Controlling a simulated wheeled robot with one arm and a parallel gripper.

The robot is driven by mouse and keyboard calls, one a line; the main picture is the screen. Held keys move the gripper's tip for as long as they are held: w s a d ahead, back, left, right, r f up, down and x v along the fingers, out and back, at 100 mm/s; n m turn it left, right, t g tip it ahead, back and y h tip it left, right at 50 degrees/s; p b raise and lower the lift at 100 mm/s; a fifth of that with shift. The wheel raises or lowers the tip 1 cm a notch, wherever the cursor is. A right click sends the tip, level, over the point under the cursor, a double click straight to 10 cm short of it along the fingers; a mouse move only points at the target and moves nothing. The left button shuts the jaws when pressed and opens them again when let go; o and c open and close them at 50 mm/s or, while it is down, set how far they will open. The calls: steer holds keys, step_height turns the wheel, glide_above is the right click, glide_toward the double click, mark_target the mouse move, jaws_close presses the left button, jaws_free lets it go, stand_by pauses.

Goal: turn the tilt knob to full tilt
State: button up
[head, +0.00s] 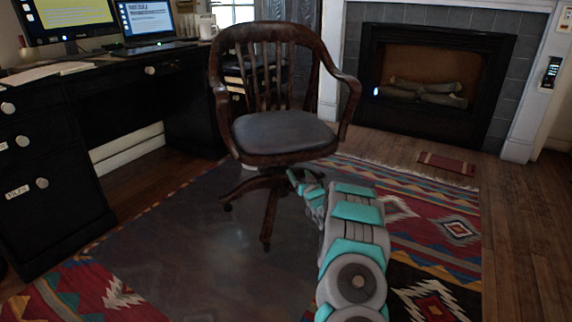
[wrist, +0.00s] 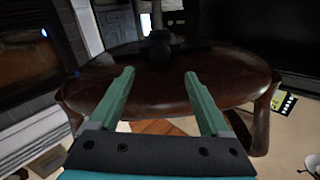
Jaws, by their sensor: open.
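The wooden office chair (head: 280,137) stands upright on the rug in the head view, with a grey seat pad and a swivel base. In the wrist view, which looks upside down, its brown seat underside (wrist: 228,75) fills the middle. A dark rounded part, which looks like the tilt knob (wrist: 158,50), sits under the seat by the central post. My gripper (wrist: 159,73) is open, its two green fingers apart and pointing toward that part, with nothing between them. In the head view my gripper (head: 301,181) is just below the seat's front edge. Whether it touches the chair cannot be told.
A black desk (head: 90,110) with a monitor and a laptop stands left of the chair. A fireplace (head: 430,85) is behind on the right. The patterned rug (head: 440,225) lies under the chair, with bare wood floor to the right.

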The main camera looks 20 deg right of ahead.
steer(key=w, duration=0.8)
steer(key=shift+d+b, duration=0.35)
steer(key=shift+b, duration=0.05)
steer(key=shift+f, duration=0.1)
steer(key=shift+c, duration=0.2)
jaws_close()
stand_by(0.4)
